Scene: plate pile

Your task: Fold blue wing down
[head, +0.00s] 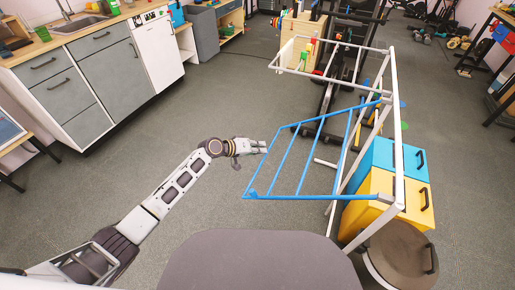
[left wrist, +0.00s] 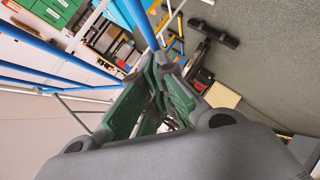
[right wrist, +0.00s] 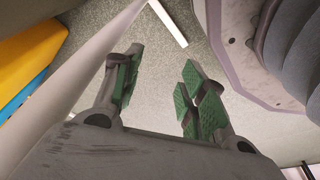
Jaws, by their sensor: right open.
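The blue wing (head: 310,155) is a blue barred frame. It sticks out to the left from the white rack (head: 396,120) in the head view. My left gripper (head: 259,147) is at the wing's outer left bar, its fingertips at or touching it. In the left wrist view, a blue bar (left wrist: 137,20) runs down to the fingertips (left wrist: 148,70), which are fairly close together. Whether they clasp the bar is unclear. My right gripper (right wrist: 158,75) is open and empty in the right wrist view, with a pale post (right wrist: 75,85) on its left. It is outside the head view.
Blue (head: 407,155) and yellow (head: 400,195) drawer boxes and a round lidded bin (head: 400,255) stand by the rack's right side. Grey cabinets (head: 115,70) with a sink line the upper left.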

